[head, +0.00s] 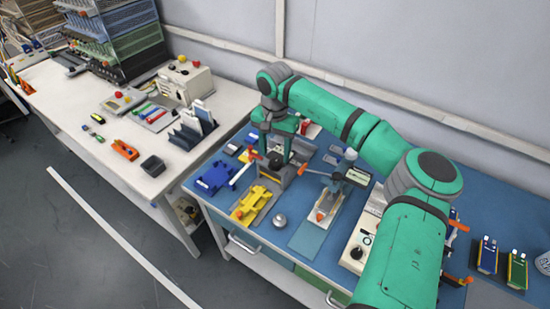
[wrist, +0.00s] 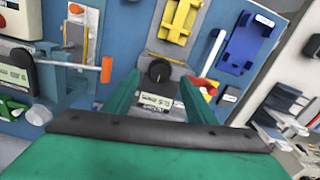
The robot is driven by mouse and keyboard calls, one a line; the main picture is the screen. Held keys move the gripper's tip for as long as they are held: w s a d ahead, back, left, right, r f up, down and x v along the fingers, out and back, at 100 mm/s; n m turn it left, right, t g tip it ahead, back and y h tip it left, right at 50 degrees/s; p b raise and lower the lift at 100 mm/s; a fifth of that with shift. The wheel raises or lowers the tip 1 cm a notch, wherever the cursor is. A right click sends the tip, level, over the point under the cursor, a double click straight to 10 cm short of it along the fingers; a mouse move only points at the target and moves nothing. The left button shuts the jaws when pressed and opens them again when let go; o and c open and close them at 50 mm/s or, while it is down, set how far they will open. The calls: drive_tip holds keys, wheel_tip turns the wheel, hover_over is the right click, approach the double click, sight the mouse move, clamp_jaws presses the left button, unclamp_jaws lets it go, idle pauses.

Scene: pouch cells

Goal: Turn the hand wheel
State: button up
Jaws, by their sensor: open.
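A dark round knob (wrist: 158,71), which looks like the hand wheel, sits on a grey device with a small display (wrist: 155,100). In the wrist view it lies between my gripper's two green fingers (wrist: 160,80). The fingers are apart with nothing held, and I cannot tell how far above the knob they are. In the head view my gripper (head: 283,152) points down over the blue bench, above the grey device, and the arm hides most of the knob there.
A press with an orange-ended lever (wrist: 105,69) stands close beside the device. A yellow fixture (head: 250,204) and a blue fixture (head: 214,178) lie to the left. A silver round knob (head: 280,220) is near the front. A white table (head: 90,125) stands further left.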

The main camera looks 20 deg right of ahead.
sight(275, 162)
drive_tip(key=shift+f, duration=1.75)
drive_tip(key=c, duration=1)
drive_tip(key=shift+c, duration=0.2)
